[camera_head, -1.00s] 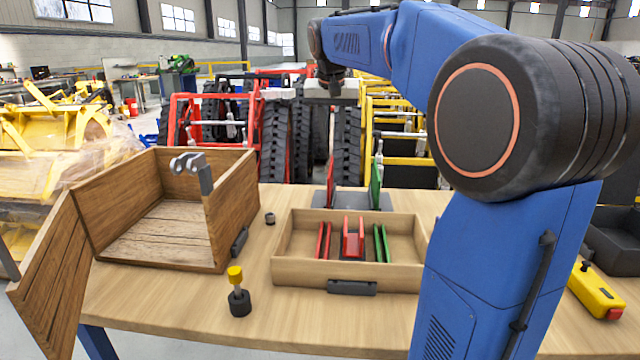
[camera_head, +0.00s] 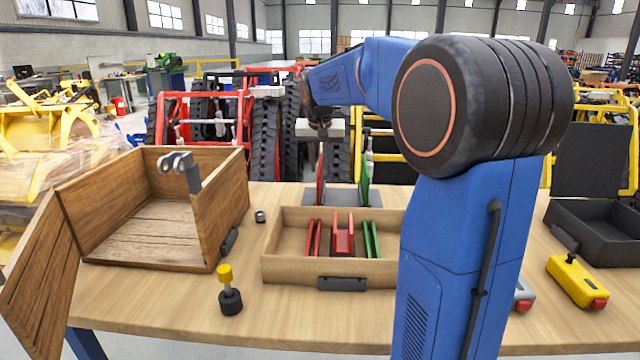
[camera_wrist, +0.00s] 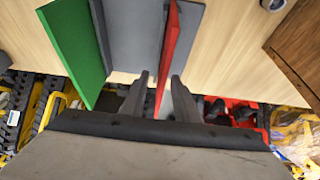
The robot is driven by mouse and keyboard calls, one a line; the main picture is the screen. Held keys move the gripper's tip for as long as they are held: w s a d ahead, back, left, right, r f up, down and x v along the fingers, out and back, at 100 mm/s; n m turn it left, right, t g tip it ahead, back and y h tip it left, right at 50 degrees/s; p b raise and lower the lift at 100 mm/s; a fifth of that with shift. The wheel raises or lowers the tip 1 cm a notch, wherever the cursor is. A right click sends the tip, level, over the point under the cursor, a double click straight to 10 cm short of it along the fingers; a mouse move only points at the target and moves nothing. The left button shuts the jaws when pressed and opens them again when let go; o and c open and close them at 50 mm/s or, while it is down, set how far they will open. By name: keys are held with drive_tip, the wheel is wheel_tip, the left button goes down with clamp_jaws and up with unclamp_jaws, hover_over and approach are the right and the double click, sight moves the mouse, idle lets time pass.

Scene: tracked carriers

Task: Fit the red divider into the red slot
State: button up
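The red divider (camera_head: 320,184) stands upright behind the wooden tray, on a grey base (camera_head: 340,197) beside a green divider (camera_head: 366,185). In the wrist view the red divider (camera_wrist: 172,45) is a thin panel reaching between the two fingers of my gripper (camera_wrist: 159,76). The fingers are apart, with a visible gap on the right side of the panel. In the head view my gripper (camera_head: 321,138) is above the divider, its fingertips hard to make out. The red slot looks like the pair of thin red rails (camera_head: 314,238) at the left inside the tray (camera_head: 285,270).
The tray also holds a red U-shaped piece (camera_head: 343,240) and green rails (camera_head: 372,240). An open wooden box (camera_head: 225,205) stands left. A yellow-topped peg (camera_head: 229,295) and small nut (camera_head: 260,216) lie nearby. A black case (camera_head: 600,240) and yellow device (camera_head: 577,282) are right.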

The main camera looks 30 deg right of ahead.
drive_tip(key=x, duration=0.4)
drive_tip(key=shift+w+a+f, duration=0.15)
drive_tip(key=shift+a, duration=0.05)
clamp_jaws()
